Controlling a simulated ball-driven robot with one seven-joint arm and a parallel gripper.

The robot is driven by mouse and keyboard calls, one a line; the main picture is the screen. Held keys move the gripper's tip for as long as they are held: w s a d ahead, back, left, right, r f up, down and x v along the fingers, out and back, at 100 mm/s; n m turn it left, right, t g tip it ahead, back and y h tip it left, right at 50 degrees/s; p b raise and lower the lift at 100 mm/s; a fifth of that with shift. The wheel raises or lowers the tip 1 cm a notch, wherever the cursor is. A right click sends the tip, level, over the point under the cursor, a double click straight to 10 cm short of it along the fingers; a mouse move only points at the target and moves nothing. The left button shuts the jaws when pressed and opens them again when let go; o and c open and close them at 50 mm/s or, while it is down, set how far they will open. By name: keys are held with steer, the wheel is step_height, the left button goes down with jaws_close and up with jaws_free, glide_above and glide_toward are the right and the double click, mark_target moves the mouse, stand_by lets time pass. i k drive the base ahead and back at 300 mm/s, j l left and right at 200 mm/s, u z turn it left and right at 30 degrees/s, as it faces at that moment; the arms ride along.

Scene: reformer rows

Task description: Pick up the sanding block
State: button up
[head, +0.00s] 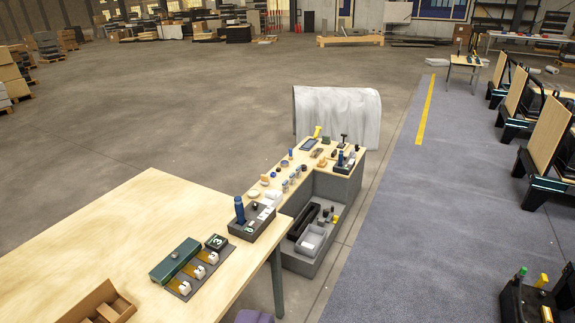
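A light wooden workbench (110,220) runs from the lower left, with a narrower far section (290,205) that carries many small items. A small brown block-like item (317,152) lies near the far end, beside a dark flat tablet-like item (308,144). It may be the sanding block, but it is too small to tell. A tan item (322,162) lies close by. My gripper is not in view, so I cannot see its fingers or whether they hold anything.
A dark caddy with a blue bottle (240,210), a green box (175,260) and a cardboard tray (100,304) are on the near bench. A grey bin (312,240) sits below. A white-draped object (338,115) stands behind. Open concrete floor (150,110) lies left; reformers (545,150) line the right.

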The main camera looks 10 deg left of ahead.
mark_target(322, 163)
steer(key=z, duration=3.4)
steer(key=u, duration=3.4)
steer(key=i+l+z, duration=0.2)
steer(key=i, duration=0.15)
steer(key=i+z, duration=0.2)
steer(key=i, duration=0.15)
